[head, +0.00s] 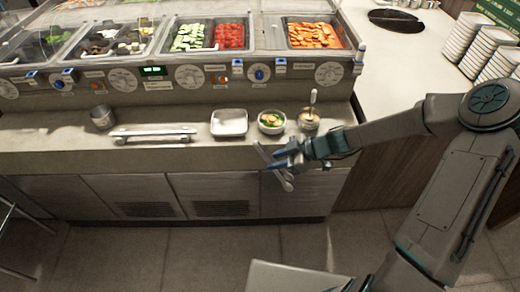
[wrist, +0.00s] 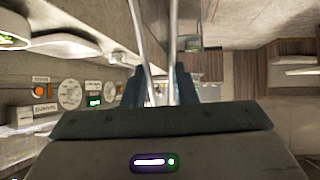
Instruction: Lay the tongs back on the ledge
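My gripper (head: 279,164) is shut on a pair of silver tongs (head: 287,183), whose arms show on both sides of the fingers in the head view. In the wrist view the tongs (wrist: 173,40) appear as two slim metal bars rising from between my fingers (wrist: 160,92). The tongs are in the air just off the front edge of the ledge (head: 180,153). The ledge is the grey strip along the front of the food counter. A long silver bar (head: 152,133) lies on its left part. My gripper hides part of the tongs.
On the ledge stand a metal cup (head: 103,117), a white tray (head: 229,122), a bowl of food (head: 271,122) and a jar with a spoon (head: 309,119). Bare ledge lies left of the cup and in front of the tray. Plates (head: 464,38) are stacked at the right.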

